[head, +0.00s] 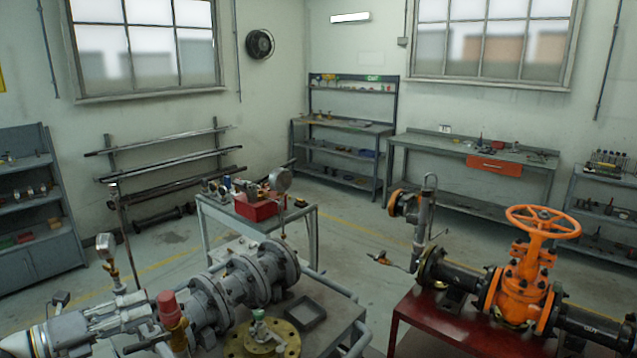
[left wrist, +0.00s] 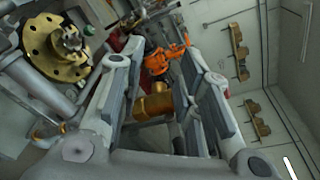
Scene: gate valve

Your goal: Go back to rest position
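The orange gate valve (head: 520,290) with its round handwheel (head: 543,222) stands upright in a black pipe on the red bench at the right of the head view. My left gripper (head: 135,305) is at the lower left of the head view, beside the grey pipe assembly and far from the valve. In the left wrist view my left gripper (left wrist: 162,70) has its two fingers spread apart with nothing held between them. The orange valve (left wrist: 168,58) shows in the background between the fingers. My right gripper is not in view.
A grey flanged pipe (head: 240,285), a red-capped fitting (head: 172,308) and a yellow flange (head: 262,340) crowd the near bench close to my left gripper. A small table with a red box (head: 258,207) stands behind. Shelves and a workbench (head: 470,150) line the walls.

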